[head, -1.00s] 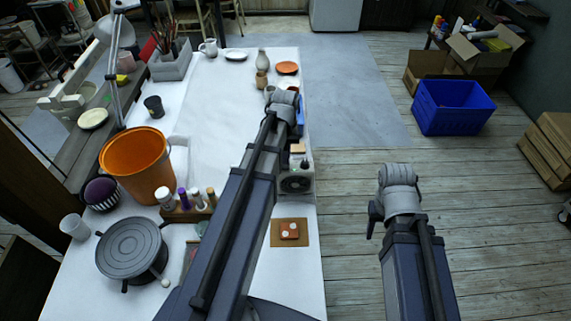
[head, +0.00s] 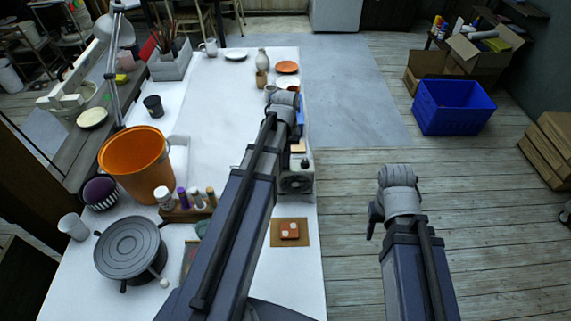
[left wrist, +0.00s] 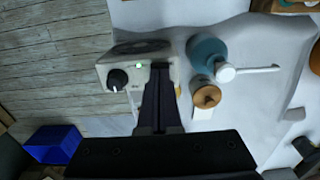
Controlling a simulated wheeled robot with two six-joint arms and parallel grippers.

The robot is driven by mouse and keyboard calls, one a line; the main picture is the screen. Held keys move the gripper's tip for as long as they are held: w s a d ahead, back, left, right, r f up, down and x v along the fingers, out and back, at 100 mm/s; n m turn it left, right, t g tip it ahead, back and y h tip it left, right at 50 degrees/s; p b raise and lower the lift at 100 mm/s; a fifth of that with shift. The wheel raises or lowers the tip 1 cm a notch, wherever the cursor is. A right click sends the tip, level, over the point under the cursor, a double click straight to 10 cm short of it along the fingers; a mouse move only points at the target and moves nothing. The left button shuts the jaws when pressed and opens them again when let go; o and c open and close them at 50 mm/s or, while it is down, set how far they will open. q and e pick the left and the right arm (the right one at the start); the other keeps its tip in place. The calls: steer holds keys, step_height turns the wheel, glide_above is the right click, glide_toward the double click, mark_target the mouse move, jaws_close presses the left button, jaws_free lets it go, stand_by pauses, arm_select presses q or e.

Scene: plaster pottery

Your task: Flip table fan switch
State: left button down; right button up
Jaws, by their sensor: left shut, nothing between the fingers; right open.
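The table fan (head: 297,183) is a pale boxy unit with a dark round grille at the right edge of the white table, partly covered by my left arm in the head view. In the left wrist view a grey housing, apparently the fan (left wrist: 118,62), shows a black knob (left wrist: 117,80) and a lit green light. My left gripper (left wrist: 160,68) is shut and empty, its fingertips at the right side of that housing; contact cannot be told. The head view hides those fingertips behind the arm. My right gripper (head: 374,217) is open, mostly hidden beside its wrist, over the floor.
An orange bucket (head: 140,165) and a grey turntable (head: 130,248) occupy the table's left. A blue crate (head: 453,107) sits on the floor, with open floor around my right arm.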

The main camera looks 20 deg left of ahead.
arm_select(q)
steer(key=shift+f+b, duration=0.45)
steer(key=shift+f, duration=0.05)
steer(key=shift+r, duration=0.15)
step_height(320, 180, up, 7)
steer(key=p, duration=0.7)
stand_by(0.5)
steer(key=s+d+f+m, duration=0.1)
steer(key=s+d+m, duration=0.3)
steer(key=s+d, duration=0.3)
steer(key=s+d+m+y+b, duration=0.1)
steer(key=s+d+m, duration=0.4)
steer(key=d, duration=0.9)
steer(key=shift+s+d+f, duration=0.2)
steer(key=shift+s+f, duration=0.15)
steer(key=shift+s, duration=0.5)
